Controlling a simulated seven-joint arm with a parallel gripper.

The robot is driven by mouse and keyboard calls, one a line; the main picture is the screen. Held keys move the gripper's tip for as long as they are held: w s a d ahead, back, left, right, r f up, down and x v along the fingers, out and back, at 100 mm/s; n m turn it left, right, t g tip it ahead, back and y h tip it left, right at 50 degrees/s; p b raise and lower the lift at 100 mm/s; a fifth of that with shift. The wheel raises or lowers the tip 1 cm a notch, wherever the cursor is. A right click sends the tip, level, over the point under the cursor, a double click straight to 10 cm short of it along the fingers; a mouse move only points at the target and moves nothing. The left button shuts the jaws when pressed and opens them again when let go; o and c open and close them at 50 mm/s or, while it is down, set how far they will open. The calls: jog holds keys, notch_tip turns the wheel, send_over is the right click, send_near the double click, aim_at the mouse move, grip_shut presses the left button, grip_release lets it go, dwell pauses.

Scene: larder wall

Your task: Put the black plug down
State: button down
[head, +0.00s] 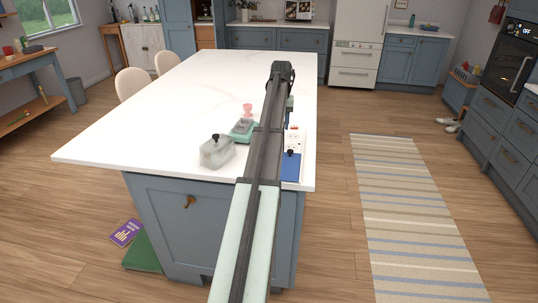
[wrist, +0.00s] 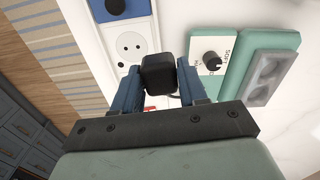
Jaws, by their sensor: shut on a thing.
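The black plug (wrist: 158,75) is between the blue fingers of my gripper (wrist: 158,88), which is shut on it. Part of a dark cord shows beside the plug. In the wrist view the plug covers part of the gap between a white socket panel (wrist: 130,45) and a teal device with a black knob (wrist: 211,58). I cannot tell whether the plug touches the worktop. In the head view my gripper (head: 289,112) hangs down over the right side of the white island top (head: 180,105), near the socket panel (head: 294,133). The plug cannot be made out there.
The panel has a blue section with a black knob (head: 291,165). Left of my arm stand the teal device (head: 242,129), a pink object (head: 247,110) and a greyish translucent container (head: 216,153). The island's far and left parts are bare.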

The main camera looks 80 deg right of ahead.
jog(key=w+a+r, duration=0.3)
jog(key=w+a, duration=0.3)
jog(key=a, duration=0.3)
jog(key=shift+m, duration=0.3)
jog(key=shift+w+d+f, duration=0.1)
jog(key=shift+d+f, duration=0.05)
jog(key=shift+f, duration=2.35)
jog(key=shift+d+f, duration=0.15)
jog(key=shift+f, duration=2.3)
jog(key=shift+f, duration=0.6)
jog(key=c, duration=0.6)
grip_release()
notch_tip(320, 180, up, 13)
